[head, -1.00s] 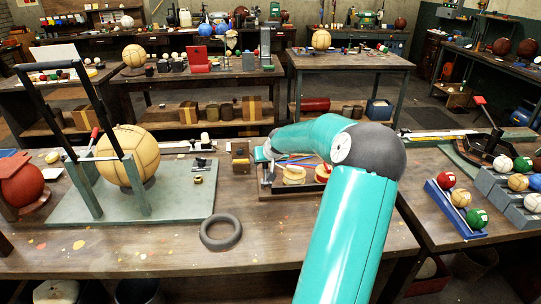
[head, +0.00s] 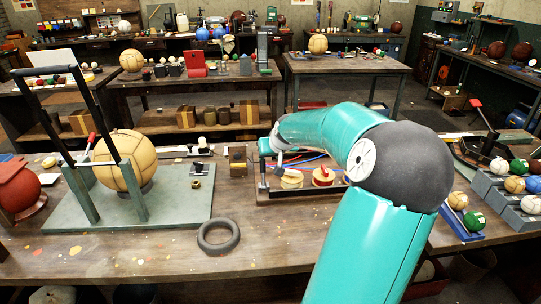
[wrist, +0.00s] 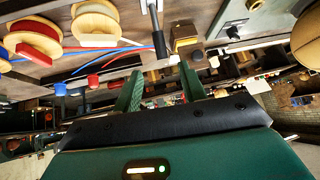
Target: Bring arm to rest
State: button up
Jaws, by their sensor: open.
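My teal arm with its dark elbow (head: 398,165) stands over the front bench (head: 120,262) in the head view, folded back toward the tray (head: 262,190) of spools. The arm's far end is above that tray, and my gripper's fingers are not clear there. In the wrist view my gripper (wrist: 160,88) shows two green fingers spread apart with nothing held between them. That view looks upside down. Wooden spools (wrist: 96,20) and blue and red wires (wrist: 125,52) show above the fingers.
A tan leather ball (head: 126,160) sits on a green board under a black-handled frame at left. A dark ring (head: 218,236) lies on the bench. A red ball (head: 20,187) is at far left. Racks of coloured balls (head: 474,221) stand at right. The bench front is mostly bare.

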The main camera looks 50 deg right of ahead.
dwell(0.3)
jog(key=w+a+r+n+g, duration=0.1)
jog(key=w+a+n, duration=0.1)
jog(key=a, duration=1.2)
jog(key=w+a+r+n+g, duration=0.1)
jog(key=w+a+n, duration=0.15)
jog(key=a, duration=1.15)
jog(key=s+a+r+n+y, duration=0.1)
jog(key=s+a+y, duration=0.1)
jog(key=s+a, duration=0.6)
jog(key=s+a+r+n+y, duration=0.2)
jog(key=s+a, duration=0.6)
jog(key=a, duration=0.5)
jog(key=shift+t, duration=0.4)
jog(key=shift+w+a+n, duration=0.1)
jog(key=shift+n, duration=0.15)
